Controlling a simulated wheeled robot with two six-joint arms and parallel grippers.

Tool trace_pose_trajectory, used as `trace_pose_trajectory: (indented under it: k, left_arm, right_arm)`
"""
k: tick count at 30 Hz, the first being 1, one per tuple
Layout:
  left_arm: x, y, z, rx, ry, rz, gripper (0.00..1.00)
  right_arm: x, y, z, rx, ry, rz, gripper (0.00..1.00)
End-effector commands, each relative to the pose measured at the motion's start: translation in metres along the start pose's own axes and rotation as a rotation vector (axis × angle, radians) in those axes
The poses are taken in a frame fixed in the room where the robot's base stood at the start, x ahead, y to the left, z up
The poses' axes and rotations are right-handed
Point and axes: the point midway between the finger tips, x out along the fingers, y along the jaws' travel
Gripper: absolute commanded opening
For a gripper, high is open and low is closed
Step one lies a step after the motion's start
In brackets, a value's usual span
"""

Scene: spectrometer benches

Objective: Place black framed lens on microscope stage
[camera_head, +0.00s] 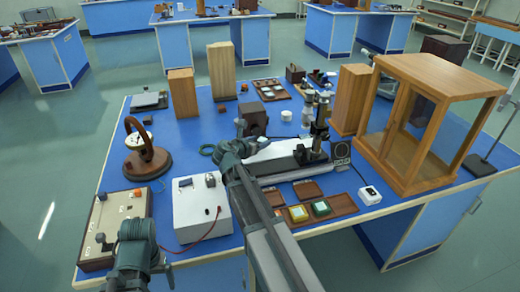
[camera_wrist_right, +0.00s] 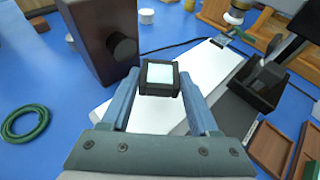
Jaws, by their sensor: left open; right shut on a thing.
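The black framed lens (camera_wrist_right: 160,78), a small dark frame with a pale face, is between the fingertips of my right gripper (camera_wrist_right: 162,88). In the head view, my right gripper (camera_head: 240,140) is over the left end of a white-topped base; the lens is too small to make out there. My left gripper (camera_head: 134,258) is open and low at the left, near a beige panel box.
A brown box (camera_head: 252,118) stands close behind my right gripper. A green ring (camera_head: 207,149) lies left of it. A white box (camera_head: 201,208) with a red wire is in front. Wooden trays (camera_head: 340,203) lie front right, beside a glazed wooden cabinet (camera_head: 455,80).

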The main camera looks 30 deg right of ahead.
Motion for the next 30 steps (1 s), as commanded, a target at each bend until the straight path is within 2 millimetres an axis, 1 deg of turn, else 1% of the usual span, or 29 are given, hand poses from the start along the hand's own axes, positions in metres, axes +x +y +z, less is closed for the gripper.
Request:
trace_pose_trajectory:
  k: [4, 9, 12, 20, 25, 26, 27, 30]
  left_arm:
    - [0.007, 0.001, 0.000, 0.000, 0.000, 0.000, 0.92]
    - [0.028, 0.003, -0.002, 0.000, 0.000, 0.000, 0.92]
    - [0.037, 0.004, -0.002, 0.000, 0.000, 0.000, 0.92]
    - [0.035, 0.003, -0.002, 0.000, 0.000, 0.000, 0.92]
    - [0.040, 0.004, -0.002, 0.000, 0.000, 0.000, 0.92]
    - [0.038, 0.004, -0.002, 0.000, 0.000, 0.000, 0.92]
    - [0.037, 0.004, -0.002, 0.000, 0.000, 0.000, 0.92]
    - [0.037, 0.004, -0.002, 0.000, 0.000, 0.000, 0.92]
  right_arm:
    - [0.003, -0.002, -0.007, 0.000, 0.000, 0.000, 0.07]
    - [0.014, -0.004, -0.025, 0.000, 0.000, 0.000, 0.07]
    - [0.019, -0.006, -0.032, 0.000, 0.000, 0.000, 0.07]
    - [0.019, -0.006, -0.030, 0.000, -0.001, 0.001, 0.07]
    - [0.021, -0.006, -0.034, 0.000, 0.000, 0.001, 0.07]
    - [0.020, -0.006, -0.033, 0.000, 0.000, 0.001, 0.67]
    - [0.020, -0.006, -0.033, 0.000, 0.000, 0.001, 0.74]
    - [0.020, -0.006, -0.033, 0.000, 0.000, 0.001, 0.91]
